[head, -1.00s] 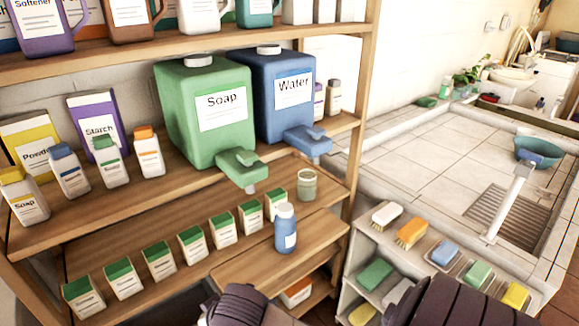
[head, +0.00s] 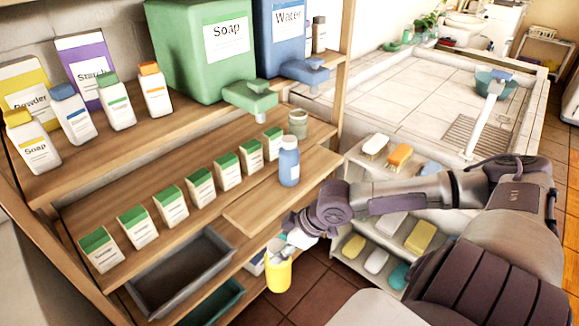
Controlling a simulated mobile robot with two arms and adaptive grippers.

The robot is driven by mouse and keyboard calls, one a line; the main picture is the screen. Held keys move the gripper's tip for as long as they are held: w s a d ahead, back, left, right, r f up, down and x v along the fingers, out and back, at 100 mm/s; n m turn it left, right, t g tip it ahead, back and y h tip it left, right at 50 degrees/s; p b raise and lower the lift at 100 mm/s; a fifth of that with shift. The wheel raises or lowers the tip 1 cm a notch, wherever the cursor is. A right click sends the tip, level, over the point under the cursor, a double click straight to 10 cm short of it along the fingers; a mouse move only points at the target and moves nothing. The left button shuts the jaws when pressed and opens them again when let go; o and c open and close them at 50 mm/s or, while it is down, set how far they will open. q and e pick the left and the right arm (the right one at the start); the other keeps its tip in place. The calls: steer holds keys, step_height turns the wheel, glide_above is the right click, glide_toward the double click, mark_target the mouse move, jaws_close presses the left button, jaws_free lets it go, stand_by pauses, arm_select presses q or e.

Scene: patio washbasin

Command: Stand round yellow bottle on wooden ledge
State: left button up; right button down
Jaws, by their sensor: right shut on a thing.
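My right gripper (head: 290,242) is shut on the round yellow bottle (head: 279,276), in front of the rack and below the wooden ledge. The bottle hangs roughly upright, its upper part largely hidden by the fingers. The wooden ledge (head: 258,212) juts from the middle shelf, its front part bare. A round blue bottle (head: 289,168) with a white label stands upright at the ledge's right part. My left gripper is not in view.
Several green-topped cartons (head: 171,204) line the shelf behind the ledge, with a green jar (head: 298,122) at their right end. The green soap dispenser's tap (head: 250,97) overhangs them. A grey tray (head: 180,272) lies below. A sponge rack (head: 376,226) stands right.

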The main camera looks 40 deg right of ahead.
steer(key=w+d+r+m+h, duration=0.15)
steer(key=w+d+r, duration=0.25)
steer(key=d+r, duration=0.85)
steer(key=w+a+f+p, duration=0.2)
steer(key=w+a, duration=0.1)
steer(key=w, duration=0.5)
steer(key=w+a+f+p, duration=0.1)
steer(key=w+a, duration=0.3)
steer(key=w, duration=0.4)
steer(key=shift+f+m+t+p, duration=0.3)
steer(key=shift+f+m+p, duration=0.1)
steer(key=shift+p, duration=0.35)
steer(key=c, duration=0.6)
jaws_free()
steer(key=shift+a+y, duration=0.1)
steer(key=shift+y, duration=0.15)
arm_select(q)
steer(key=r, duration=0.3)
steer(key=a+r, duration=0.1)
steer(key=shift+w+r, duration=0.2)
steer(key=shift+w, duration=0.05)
arm_select(e)
steer(key=shift+o, duration=0.2)
